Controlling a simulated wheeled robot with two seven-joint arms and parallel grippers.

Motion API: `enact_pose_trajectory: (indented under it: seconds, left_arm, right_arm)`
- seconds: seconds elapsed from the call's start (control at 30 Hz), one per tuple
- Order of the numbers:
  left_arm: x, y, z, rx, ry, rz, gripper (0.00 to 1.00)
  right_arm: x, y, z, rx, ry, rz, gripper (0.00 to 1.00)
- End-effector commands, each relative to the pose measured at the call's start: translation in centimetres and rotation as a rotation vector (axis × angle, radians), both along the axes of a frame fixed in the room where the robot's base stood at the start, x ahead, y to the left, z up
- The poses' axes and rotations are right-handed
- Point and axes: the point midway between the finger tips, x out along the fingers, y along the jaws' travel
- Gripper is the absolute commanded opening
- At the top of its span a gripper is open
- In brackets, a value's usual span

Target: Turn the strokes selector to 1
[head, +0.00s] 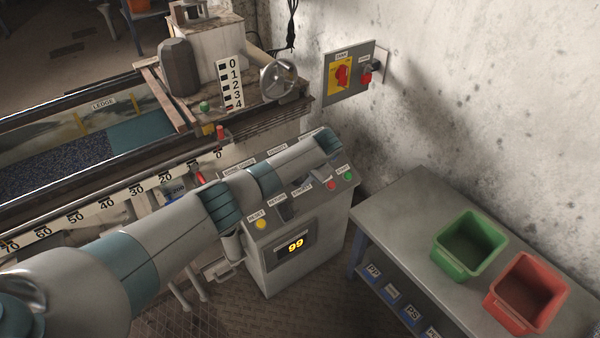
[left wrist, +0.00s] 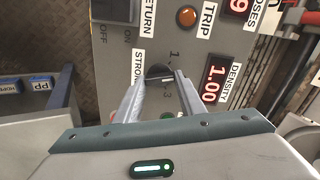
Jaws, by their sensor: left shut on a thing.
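The strokes selector (left wrist: 158,71) is a small dark round knob on the grey control panel (left wrist: 150,38), beside a partly covered label starting "STRO". The marks 1 and 3 show near it; where its pointer stands is too small to tell. My left gripper (left wrist: 161,80) has its two fingers on either side of the knob, shut on it. In the head view my left arm (head: 240,190) reaches over the control console (head: 262,245) and hides its selector area and the fingers. My right gripper is not in view.
The wrist view shows an orange trip lamp (left wrist: 187,16) and a density display (left wrist: 216,84) reading 1.00. A bench (head: 400,235) with green and red bins stands right.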

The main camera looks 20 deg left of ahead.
Motion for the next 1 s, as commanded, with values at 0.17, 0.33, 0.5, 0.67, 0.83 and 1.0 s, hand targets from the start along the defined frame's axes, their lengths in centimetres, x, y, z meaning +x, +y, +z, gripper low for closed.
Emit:
enact_pose_trajectory:
  seconds: [0.17, 0.33, 0.5, 0.67, 0.83, 1.0]
  left_arm:
    - [-0.1, -0.1, 0.2, -0.038, -0.041, 0.109, 0.14]
    - [-0.1, -0.1, 0.2, -0.076, -0.09, 0.225, 0.14]
    - [-0.1, 0.0, 0.3, -0.121, -0.148, 0.362, 0.14]
    - [-0.1, 0.0, 0.2, -0.16, -0.2, 0.484, 0.14]
    - [-0.1, 0.1, 0.2, -0.194, -0.246, 0.59, 0.14]
    - [0.0, 0.1, 0.1, -0.217, -0.275, 0.658, 0.14]
  right_arm:
    - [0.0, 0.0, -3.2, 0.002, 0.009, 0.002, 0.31]
    - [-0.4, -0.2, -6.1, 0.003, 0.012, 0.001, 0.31]
    - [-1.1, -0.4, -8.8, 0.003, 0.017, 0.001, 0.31]
    - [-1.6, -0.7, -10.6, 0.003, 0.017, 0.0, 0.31]
    - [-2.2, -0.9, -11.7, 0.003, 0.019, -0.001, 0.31]
    - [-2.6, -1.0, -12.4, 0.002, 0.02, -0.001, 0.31]
